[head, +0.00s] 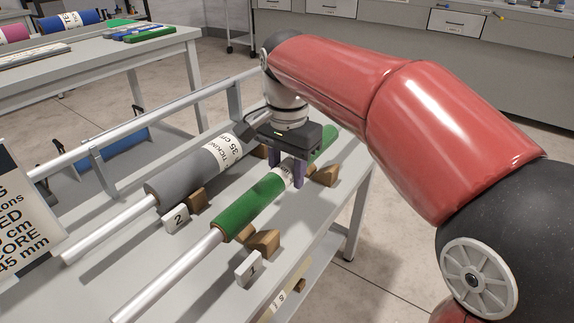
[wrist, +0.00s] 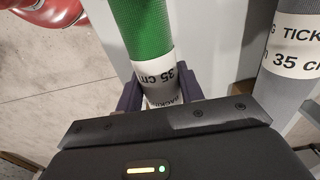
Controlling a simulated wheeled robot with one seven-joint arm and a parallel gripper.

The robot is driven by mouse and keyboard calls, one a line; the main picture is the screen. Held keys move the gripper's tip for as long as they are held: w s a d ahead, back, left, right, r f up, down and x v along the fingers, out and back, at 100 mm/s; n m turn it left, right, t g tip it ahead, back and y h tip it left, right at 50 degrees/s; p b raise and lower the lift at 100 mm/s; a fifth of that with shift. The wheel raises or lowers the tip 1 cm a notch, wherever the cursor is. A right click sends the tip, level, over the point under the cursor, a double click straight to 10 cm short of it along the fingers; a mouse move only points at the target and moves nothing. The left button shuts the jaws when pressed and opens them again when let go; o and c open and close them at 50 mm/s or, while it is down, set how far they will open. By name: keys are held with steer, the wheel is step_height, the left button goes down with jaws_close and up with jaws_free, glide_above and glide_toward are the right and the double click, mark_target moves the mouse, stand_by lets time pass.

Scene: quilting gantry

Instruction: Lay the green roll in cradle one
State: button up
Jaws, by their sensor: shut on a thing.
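The green roll (head: 252,207) lies lengthwise over the near side of the rack table in the head view, with a white label band around its middle and a silver bar (head: 170,273) sticking out of its near end. My gripper (head: 288,172) is shut around the roll at the label band, from above. The wrist view also shows the green roll (wrist: 142,28) between the purple fingers (wrist: 160,95). Cradle one has a near wooden block (head: 264,242) and a far block (head: 326,174), beside a tag "1" (head: 249,269). The roll overlaps both blocks; I cannot tell whether it touches them.
A grey roll (head: 172,180) labelled 35 cm lies in cradle two, left of the green roll, by tag "2" (head: 177,219). A grey rail (head: 140,135) runs behind it. A printed sign (head: 18,215) stands at left.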

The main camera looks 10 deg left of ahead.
steer(key=shift+f+b, duration=1.2)
steer(key=shift+f, duration=1)
steer(key=o, duration=1.3)
steer(key=shift+o, duration=0.2)
step_height(320, 180, up, 8)
steer(key=shift+f+p, duration=0.2)
steer(key=shift+p, duration=0.7)
steer(key=shift+r, duration=0.1)
